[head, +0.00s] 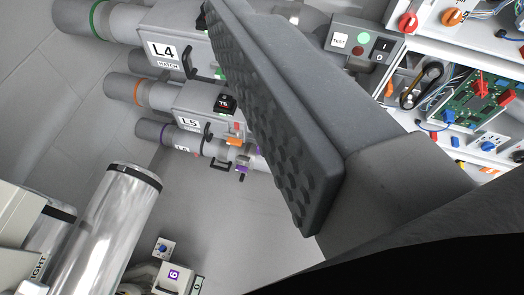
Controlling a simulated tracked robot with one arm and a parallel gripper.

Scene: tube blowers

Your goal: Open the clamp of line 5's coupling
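Line 5 runs in from the upper left as a grey pipe with an orange ring (138,90). It leads to a grey box labelled L5 (188,123), which has a black handle and a black "T5" tag (224,103) on it. A small orange part (235,141) shows just right of the L5 box, possibly belonging to its coupling. I cannot tell whether its clamp is open or shut. My gripper (285,130) fills the middle with one large dark, studded finger pad. It covers what lies further right along line 5. The other finger is not clearly seen.
The L4 box (163,50) with its green ring lies above, and line 6 with a purple ring (166,133) below. Shiny metal cylinders (112,225) stand lower left. A test panel (362,45) and open electronics shelves (470,95) are upper right. Bare floor (220,215) shows below line 6.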

